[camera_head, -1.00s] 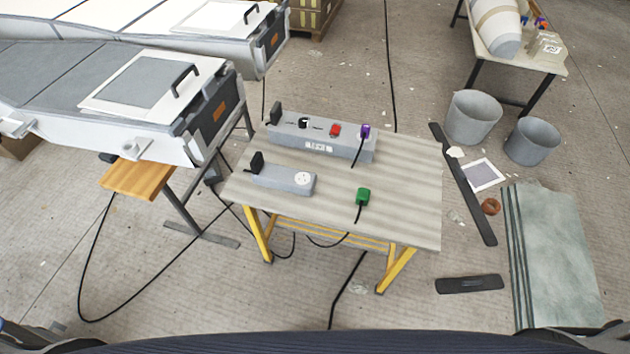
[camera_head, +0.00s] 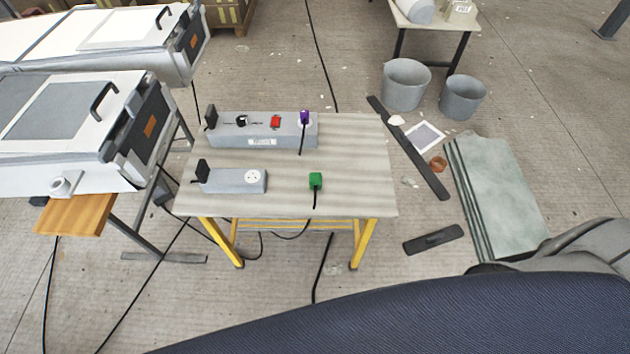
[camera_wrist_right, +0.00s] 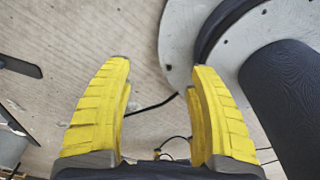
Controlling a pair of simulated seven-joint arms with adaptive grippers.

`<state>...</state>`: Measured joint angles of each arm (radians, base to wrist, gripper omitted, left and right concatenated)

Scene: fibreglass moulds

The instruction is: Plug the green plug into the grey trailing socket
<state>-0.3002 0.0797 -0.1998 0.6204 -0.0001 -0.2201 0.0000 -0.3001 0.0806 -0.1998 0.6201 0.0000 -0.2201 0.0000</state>
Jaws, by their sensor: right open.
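My left gripper is not in view.
A longer grey box (camera_head: 262,131) with black, red and purple plugs stands at the back of the table. A white mould machine (camera_head: 75,130) is at left. Two grey buckets (camera_head: 406,85) (camera_head: 463,97) and a stack of greenish sheets (camera_head: 495,195) are on the right. Cables trail across the floor.

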